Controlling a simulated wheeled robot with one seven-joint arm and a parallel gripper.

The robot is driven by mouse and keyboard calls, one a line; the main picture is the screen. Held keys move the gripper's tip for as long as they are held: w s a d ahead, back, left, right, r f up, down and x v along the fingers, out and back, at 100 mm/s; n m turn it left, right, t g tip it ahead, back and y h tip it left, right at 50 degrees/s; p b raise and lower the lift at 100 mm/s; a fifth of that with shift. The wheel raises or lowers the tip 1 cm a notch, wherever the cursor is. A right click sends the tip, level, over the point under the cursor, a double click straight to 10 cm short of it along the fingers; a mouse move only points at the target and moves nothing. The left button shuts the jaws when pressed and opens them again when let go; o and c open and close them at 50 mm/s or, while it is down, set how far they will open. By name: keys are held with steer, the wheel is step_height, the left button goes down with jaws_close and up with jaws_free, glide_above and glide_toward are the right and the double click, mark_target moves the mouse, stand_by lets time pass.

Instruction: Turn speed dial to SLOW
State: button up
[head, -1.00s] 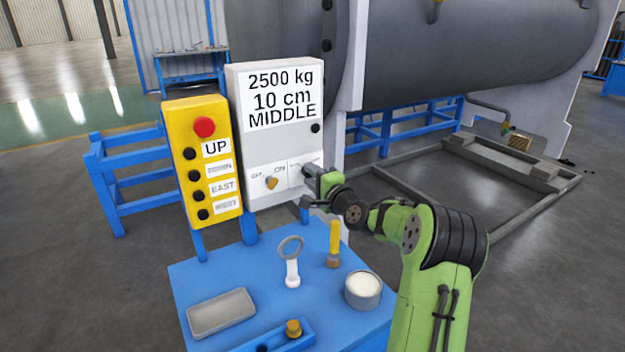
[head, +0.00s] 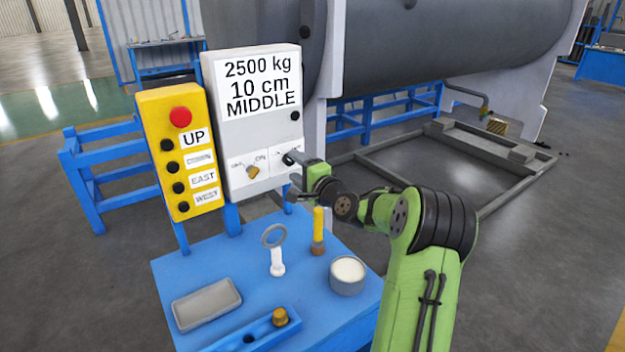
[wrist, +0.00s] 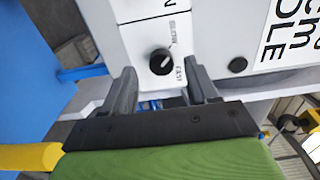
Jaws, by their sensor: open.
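The speed dial (wrist: 162,62) is a round black knob on a white label plate. In the wrist view its label reads SLOW on the upper side and FAST on the lower side. A pale mark shows at the knob's upper right edge, on the SLOW side. My gripper (wrist: 160,84) is open, with one finger on each side of the dial in the picture. I cannot tell whether either finger touches it. In the head view my gripper (head: 296,170) is at the grey control box (head: 245,130), by its lower right dial (head: 288,158), which is partly hidden.
An OFF/ON switch (head: 253,171) sits left of the dial. A yellow pendant (head: 163,115) with a red button stands further left. The blue table (head: 215,260) below holds a ring-topped tool (head: 276,262), a yellow-handled tool (head: 318,230), a round tin (head: 347,290) and a grey tray (head: 206,304).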

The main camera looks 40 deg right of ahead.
steer(key=s+b, duration=0.1)
steer(key=s, duration=1.2)
steer(key=shift+s+a, duration=0.3)
steer(key=shift+a, duration=0.1)
steer(key=s+a+n+g+y+p, duration=0.2)
steer(key=a+n+g, duration=0.2)
steer(key=a+n, duration=0.55)
steer(key=s+a+n+g+y+p, duration=0.15)
steer(key=a+n+g, duration=0.3)
steer(key=a, duration=0.95)
steer(key=s+a+r+n+g+h+p, duration=0.1)
steer(key=s+n+g, duration=0.1)
steer(key=s, duration=0.7)
steer(key=s+a+r+n+g+h+p, duration=0.1)
steer(key=s+n+g+p, duration=0.1)
steer(key=s, duration=0.8)
steer(key=shift+a+n, duration=0.2)
steer(key=shift+n, duration=0.1)
steer(key=shift+h, duration=0.25)
